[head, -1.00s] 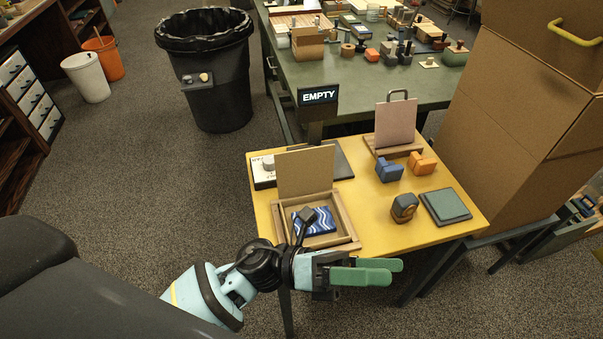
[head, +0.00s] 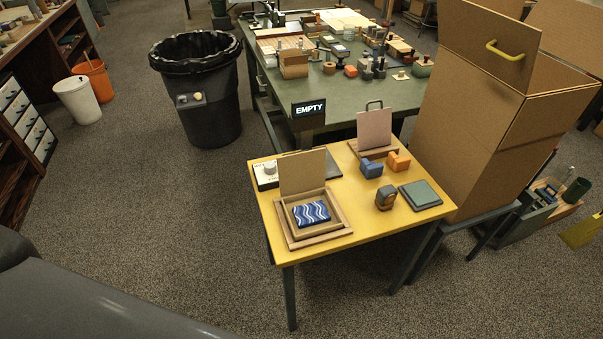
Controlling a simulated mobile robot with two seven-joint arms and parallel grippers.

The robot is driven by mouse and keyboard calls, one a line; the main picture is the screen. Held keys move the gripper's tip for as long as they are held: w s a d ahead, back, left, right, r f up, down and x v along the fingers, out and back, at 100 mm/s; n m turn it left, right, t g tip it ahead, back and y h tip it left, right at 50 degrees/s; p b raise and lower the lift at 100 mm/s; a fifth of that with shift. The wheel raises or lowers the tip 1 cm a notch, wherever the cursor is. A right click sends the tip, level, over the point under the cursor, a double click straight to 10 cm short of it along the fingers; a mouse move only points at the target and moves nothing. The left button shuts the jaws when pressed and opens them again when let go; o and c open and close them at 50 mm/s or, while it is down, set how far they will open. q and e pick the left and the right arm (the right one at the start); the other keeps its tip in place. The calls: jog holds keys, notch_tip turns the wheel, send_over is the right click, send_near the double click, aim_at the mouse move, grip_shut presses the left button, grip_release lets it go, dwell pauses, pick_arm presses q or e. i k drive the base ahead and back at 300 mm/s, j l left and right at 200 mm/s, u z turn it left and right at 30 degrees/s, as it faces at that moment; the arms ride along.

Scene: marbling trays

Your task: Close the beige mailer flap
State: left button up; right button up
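The beige mailer (head: 333,236) lies open near the front left of the yellow table. Its flap (head: 303,172) stands upright along the far edge, leaning slightly back. Inside the mailer is a blue block with white wavy lines (head: 311,213). Nothing covers the mailer or its flap in the head view. Neither of my grippers shows in the head view.
On the yellow table (head: 400,222) stand a blue block (head: 371,168), an orange block (head: 398,161), a dark stamp-like object (head: 385,196), a green pad (head: 420,194) and an upright pinkish board (head: 374,129). A tall cardboard box (head: 470,130) stands close on the right.

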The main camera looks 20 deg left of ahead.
aim_at(300, 171)
jog(key=j+u, duration=0.15)
jog(key=u, duration=1.1)
jog(key=i+j, duration=0.1)
jog(key=j, duration=0.2)
jog(key=i+j+u, duration=0.15)
jog(key=j, duration=0.15)
jog(key=i+j, duration=0.1)
jog(key=j, duration=0.2)
jog(key=i+j, duration=0.3)
jog(key=i, duration=0.2)
jog(key=i+j, duration=0.35)
jog(key=i, duration=0.2)
jog(key=i+z, duration=0.55)
jog(key=z, duration=0.2)
jog(key=i+j+z, duration=0.15)
jog(key=z, duration=0.25)
jog(key=i+z, duration=0.2)
jog(key=z, duration=0.25)
jog(key=i+j+z, duration=0.15)
jog(key=z, duration=0.3)
jog(key=i+j+z, duration=0.15)
jog(key=z, duration=0.3)
jog(key=i+j+z, duration=0.1)
jog(key=z, duration=0.35)
jog(key=i+j+z, duration=0.1)
jog(key=z, duration=0.3)
jog(key=j+z, duration=0.3)
jog(key=z, duration=0.15)
jog(key=i+j+z, duration=0.25)
jog(key=j+z, duration=0.2)
